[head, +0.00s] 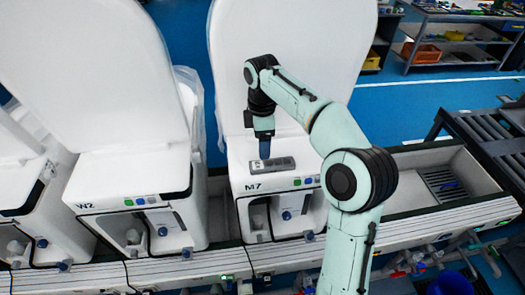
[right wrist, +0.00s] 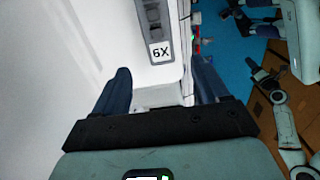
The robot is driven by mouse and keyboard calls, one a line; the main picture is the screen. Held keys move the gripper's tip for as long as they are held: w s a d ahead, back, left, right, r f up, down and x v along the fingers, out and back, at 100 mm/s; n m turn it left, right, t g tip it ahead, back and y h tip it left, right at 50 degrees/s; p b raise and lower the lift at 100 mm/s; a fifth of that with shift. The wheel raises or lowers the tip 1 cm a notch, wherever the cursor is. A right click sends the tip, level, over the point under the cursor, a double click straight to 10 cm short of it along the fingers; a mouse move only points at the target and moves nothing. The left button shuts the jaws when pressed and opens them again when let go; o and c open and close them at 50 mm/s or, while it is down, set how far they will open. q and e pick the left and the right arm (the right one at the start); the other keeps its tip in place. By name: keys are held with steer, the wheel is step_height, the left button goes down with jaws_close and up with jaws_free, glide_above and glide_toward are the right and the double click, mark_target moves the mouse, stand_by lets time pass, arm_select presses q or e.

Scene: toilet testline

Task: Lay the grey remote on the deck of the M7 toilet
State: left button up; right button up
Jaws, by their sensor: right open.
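The grey remote (head: 282,163) lies on the white deck of the M7 toilet (head: 241,176), behind the M7 label and in front of the raised lid. In the right wrist view the remote (right wrist: 152,12) shows a white "6X" label near its end. My right gripper (head: 265,153) points down over the remote, close above it or at it. In the right wrist view its two fingers (right wrist: 160,68) are apart, with the remote in line with the gap and no finger clearly touching it. My left gripper is not in view.
The W2 toilet (head: 125,180) with its raised lid stands to the left. The M7 lid (head: 300,50) stands tall behind the deck. An empty trough (head: 430,175) and a dark slatted rack (head: 490,135) are at the right. Shelves with bins (head: 425,52) stand at the back right.

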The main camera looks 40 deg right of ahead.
step_height(320, 180, up, 3)
steer(key=shift+r, duration=0.1)
stand_by(0.4)
